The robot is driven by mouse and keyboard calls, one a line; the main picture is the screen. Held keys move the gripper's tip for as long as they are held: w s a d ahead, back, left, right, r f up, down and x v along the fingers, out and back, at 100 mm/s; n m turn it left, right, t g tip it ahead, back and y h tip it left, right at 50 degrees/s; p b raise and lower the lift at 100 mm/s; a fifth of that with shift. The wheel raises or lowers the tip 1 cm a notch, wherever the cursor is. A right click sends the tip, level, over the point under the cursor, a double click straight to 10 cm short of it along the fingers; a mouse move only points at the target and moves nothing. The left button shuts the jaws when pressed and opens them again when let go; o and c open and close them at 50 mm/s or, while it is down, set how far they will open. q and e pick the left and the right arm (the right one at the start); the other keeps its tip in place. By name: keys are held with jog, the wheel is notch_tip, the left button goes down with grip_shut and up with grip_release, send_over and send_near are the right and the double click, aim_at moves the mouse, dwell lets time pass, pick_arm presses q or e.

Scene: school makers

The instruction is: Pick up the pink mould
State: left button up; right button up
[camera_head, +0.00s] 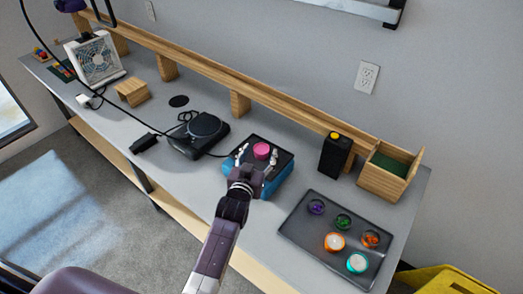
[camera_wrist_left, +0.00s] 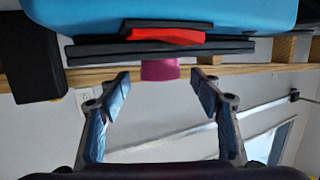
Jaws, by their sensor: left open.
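The pink mould (camera_head: 262,150) is a small round cup standing on a black plate (camera_head: 280,146) on top of a blue block (camera_head: 279,178). My left gripper (camera_head: 256,158) is open, with a finger to either side of the mould in the head view. In the left wrist view, which looks upside down, the mould (camera_wrist_left: 158,70) shows ahead of and between the open fingertips, with visible gaps to both. The fingers look apart from it. My right gripper is not in view.
A black scale-like device (camera_head: 200,134) with a cable stands to the left. A black box with a yellow top (camera_head: 335,155) and a wooden box (camera_head: 388,177) stand to the right. A dark tray (camera_head: 305,236) holds several small coloured cups at the front right.

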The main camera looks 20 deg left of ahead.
pick_arm(q)
jog(key=shift+w+a+f, duration=0.1)
jog(key=shift+w+f, duration=0.1)
jog(key=shift+w, duration=0.55)
jog(key=shift+w+f, duration=0.15)
jog(key=shift+w, duration=0.55)
jog(key=shift+c, duration=0.2)
jog(key=c, duration=1.4)
jog(key=shift+o, duration=0.2)
jog(key=shift+r, duration=0.1)
